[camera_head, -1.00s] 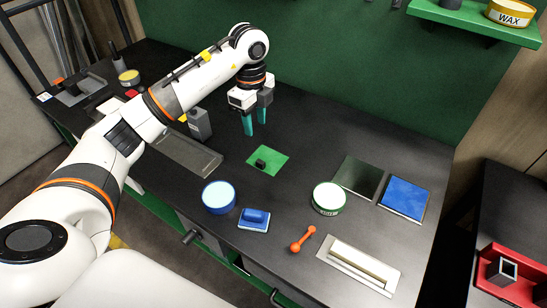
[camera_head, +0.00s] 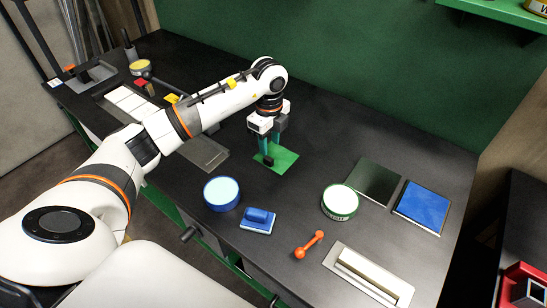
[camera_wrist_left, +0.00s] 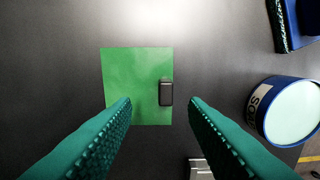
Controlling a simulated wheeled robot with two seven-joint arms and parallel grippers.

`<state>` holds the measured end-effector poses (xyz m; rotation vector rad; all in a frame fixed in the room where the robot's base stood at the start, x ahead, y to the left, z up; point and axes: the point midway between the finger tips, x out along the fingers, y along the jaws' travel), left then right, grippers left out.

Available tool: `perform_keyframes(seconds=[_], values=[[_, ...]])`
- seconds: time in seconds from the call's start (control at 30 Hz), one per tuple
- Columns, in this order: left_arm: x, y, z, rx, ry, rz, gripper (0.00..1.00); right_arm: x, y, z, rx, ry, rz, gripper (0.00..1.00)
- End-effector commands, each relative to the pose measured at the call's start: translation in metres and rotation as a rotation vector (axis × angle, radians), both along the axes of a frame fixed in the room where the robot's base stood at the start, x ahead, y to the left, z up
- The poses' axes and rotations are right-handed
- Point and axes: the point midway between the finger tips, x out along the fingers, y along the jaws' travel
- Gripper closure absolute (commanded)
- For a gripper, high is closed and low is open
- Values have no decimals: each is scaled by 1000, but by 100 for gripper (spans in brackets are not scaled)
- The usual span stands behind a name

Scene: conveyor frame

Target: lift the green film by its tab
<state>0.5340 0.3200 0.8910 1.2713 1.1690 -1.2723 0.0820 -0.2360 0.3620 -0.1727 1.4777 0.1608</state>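The green film (camera_head: 282,158) lies flat on the dark bench top in the head view. Its small black tab (camera_head: 268,161) sits at the film's near-left edge. In the left wrist view the green film (camera_wrist_left: 135,75) shows with the black tab (camera_wrist_left: 166,93) on its right edge. My left gripper (camera_head: 269,151) points down over the film, and its teal fingers are apart with nothing held. The tab appears between the fingertips in the left wrist view; I cannot tell the exact height gap. My right gripper is not in view.
A green-rimmed tin (camera_head: 340,202), a dark plate (camera_head: 374,182) and a blue pad (camera_head: 423,206) are to the right.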

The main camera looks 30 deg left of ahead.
Motion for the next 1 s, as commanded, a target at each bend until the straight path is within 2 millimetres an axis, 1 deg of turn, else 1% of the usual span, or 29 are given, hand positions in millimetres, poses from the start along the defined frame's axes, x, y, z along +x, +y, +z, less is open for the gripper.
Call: perform_keyframes(seconds=[0.07,0.2,0.33,0.43,0.63,0.67,0.7,0.9,1.0], values=[[-2,0,-6,-1,3,0,60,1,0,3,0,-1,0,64],[-7,0,-27,0,6,-1,60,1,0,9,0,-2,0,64],[-7,0,-45,-1,2,0,60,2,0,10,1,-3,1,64],[-6,0,-51,-1,1,0,60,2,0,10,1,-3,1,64],[-6,0,-52,-1,0,-1,60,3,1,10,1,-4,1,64],[-6,0,-52,-1,0,-1,62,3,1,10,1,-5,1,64],[-6,0,-52,0,0,-1,68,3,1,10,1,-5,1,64],[-6,0,-51,0,0,-1,100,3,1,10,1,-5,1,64],[-6,0,-51,0,0,-1,100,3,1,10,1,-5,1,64]])
